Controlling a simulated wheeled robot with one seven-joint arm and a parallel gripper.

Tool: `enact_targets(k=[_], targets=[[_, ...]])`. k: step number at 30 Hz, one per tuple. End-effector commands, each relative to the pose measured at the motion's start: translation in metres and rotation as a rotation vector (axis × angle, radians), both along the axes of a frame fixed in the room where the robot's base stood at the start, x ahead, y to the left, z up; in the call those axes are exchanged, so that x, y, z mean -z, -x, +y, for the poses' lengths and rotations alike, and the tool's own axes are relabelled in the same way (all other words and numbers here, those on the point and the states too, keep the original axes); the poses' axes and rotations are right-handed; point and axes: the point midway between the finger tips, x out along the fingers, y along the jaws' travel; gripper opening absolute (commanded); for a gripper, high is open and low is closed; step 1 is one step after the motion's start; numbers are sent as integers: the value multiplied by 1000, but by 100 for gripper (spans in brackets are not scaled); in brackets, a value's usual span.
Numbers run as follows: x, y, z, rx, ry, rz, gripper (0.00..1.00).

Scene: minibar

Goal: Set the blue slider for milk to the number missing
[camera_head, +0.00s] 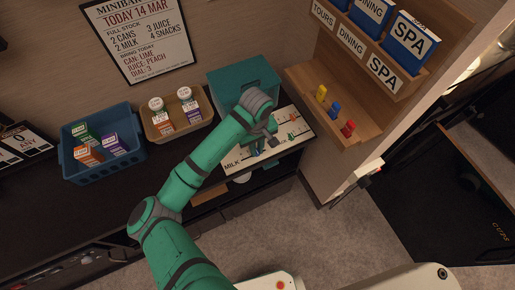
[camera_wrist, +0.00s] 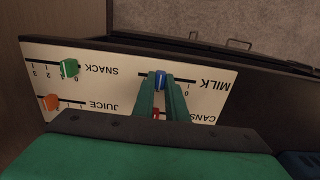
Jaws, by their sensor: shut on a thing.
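The white slider panel (camera_head: 236,167) lies on the counter and fills the middle of the wrist view (camera_wrist: 110,66), where its lettering is upside down. The blue milk slider (camera_wrist: 160,79) sits on the MILK line, left of the MILK word in that view. My gripper (camera_wrist: 160,88) is shut on the blue slider, one finger on each side. A numeral shows on the MILK side of the slider but is too small to read surely; the fingers hide the other numerals. In the head view my gripper (camera_head: 255,147) is over the panel, partly hidden by my arm.
A green snack slider (camera_wrist: 68,68), an orange juice slider (camera_wrist: 51,102) and a red cans slider (camera_wrist: 156,113) are nearby. The minibar sign (camera_head: 138,38) lists 2 milk in full stock.

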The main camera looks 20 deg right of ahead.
Motion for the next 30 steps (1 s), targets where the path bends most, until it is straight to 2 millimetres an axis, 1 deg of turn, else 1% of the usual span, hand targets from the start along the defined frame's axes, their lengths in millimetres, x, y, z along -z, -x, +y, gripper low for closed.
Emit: enact_targets(k=[1,3,11,14,17,20,27,30], targets=[[0,0,0,0,1,-1,17],[0,0,0,0,1,-1,31],[0,0,0,1,0,-1,31],[-4,0,-1,2,1,-1,31],[-13,0,-1,3,1,-2,31],[-29,0,-1,3,1,-3,31],[-76,-1,0,4,-2,-5,31],[-90,-1,0,3,-2,-5,31]])
